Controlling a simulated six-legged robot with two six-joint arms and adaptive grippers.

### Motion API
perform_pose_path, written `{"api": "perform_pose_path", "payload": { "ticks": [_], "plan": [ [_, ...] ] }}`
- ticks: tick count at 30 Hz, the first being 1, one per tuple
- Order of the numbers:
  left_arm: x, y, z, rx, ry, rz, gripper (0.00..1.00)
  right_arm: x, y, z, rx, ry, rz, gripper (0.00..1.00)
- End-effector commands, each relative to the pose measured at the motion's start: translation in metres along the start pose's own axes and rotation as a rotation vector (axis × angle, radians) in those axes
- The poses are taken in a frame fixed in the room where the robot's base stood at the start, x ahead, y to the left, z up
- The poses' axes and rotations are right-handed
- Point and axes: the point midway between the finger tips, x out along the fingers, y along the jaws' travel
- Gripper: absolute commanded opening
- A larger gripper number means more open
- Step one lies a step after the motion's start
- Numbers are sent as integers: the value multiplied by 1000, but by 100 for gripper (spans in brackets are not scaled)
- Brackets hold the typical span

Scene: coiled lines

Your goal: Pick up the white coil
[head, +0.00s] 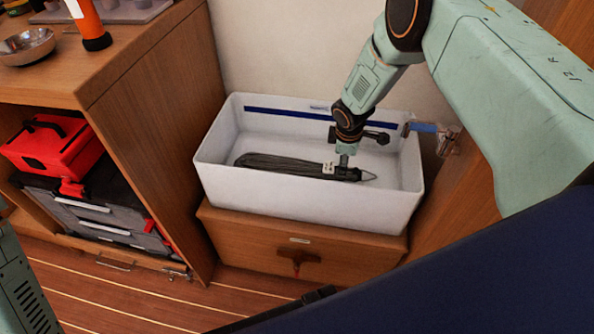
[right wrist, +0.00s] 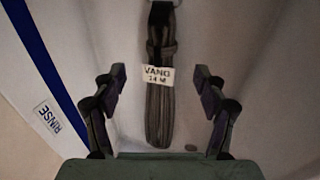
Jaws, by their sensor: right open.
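No white coil shows. A long dark grey coil (head: 280,163) lies in the white bin (head: 300,197), with a white tag (head: 328,167) on it. In the right wrist view the coil (right wrist: 160,105) is dark grey, bound by a dark band near the top, and its tag (right wrist: 158,75) reads "VANG 14 M". My right gripper (head: 349,168) is down inside the bin at the coil's right end. In the wrist view its open fingers (right wrist: 159,80) stand on either side of the coil, with gaps between. I cannot tell the height above it. My left gripper is out of view.
The bin's walls surround the coil, and a label on it reads "RINSE" (right wrist: 48,117). The bin stands on a wooden drawer unit (head: 290,250). A wooden cabinet (head: 150,120) stands close on the left, holding a red toolbox (head: 45,145).

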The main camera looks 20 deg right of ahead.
Motion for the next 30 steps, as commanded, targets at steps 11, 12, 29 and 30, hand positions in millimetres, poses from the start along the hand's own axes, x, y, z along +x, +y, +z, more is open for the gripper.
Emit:
{"api": "perform_pose_path", "payload": {
  "ticks": [11, 12, 29, 30],
  "plan": [
    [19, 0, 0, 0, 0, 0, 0, 32, -5, 1, 1, -1, -1, 72],
    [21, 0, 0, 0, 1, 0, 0, 35, -4, 2, 1, -1, -1, 72],
    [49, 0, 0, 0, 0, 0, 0, 80, -2, 6, 0, 0, 0, 72],
    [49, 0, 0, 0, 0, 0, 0, 79, -2, 6, 0, 0, 0, 72]
  ]
}}
